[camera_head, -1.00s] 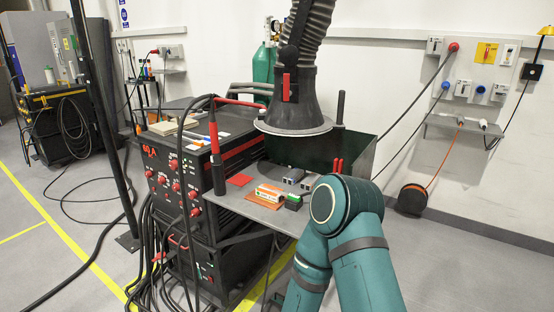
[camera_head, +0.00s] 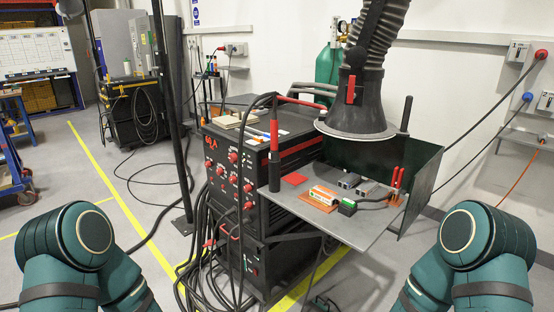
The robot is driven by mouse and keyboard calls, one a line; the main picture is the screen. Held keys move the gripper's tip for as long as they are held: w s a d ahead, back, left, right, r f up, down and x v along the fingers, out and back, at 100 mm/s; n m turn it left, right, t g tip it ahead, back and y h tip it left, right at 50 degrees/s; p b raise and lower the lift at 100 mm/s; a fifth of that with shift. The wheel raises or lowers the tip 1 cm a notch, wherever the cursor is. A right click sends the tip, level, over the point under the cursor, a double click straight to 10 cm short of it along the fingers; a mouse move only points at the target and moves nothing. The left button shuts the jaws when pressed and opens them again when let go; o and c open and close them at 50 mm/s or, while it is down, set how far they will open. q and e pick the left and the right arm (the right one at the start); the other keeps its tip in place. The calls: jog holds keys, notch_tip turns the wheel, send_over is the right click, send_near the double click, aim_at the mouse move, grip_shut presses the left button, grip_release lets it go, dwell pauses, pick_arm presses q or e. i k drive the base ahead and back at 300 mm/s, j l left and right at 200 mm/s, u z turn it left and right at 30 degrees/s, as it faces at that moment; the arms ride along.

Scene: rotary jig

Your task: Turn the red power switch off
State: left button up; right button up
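I cannot tell which red part is the power switch; the controls are too small. My teal arm links show at the bottom left and bottom right, both apart from the machine. Neither gripper is in view.
A grey shelf (camera_head: 340,228) with small boxes juts from the machine's right side. A fume extraction hood (camera_head: 357,118) hangs above it. Black cables (camera_head: 188,277) trail on the floor at the machine's left. A black post (camera_head: 168,80) stands at left; floor beyond is mostly open.

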aim_at(248, 205)
jog(key=i+j+z, duration=0.1)
jog(key=i+z, duration=0.15)
jog(key=i, duration=0.15)
jog(key=i+j+z, duration=0.25)
jog(key=i, duration=0.15)
jog(key=i+j+z, duration=0.25)
jog(key=i, duration=0.15)
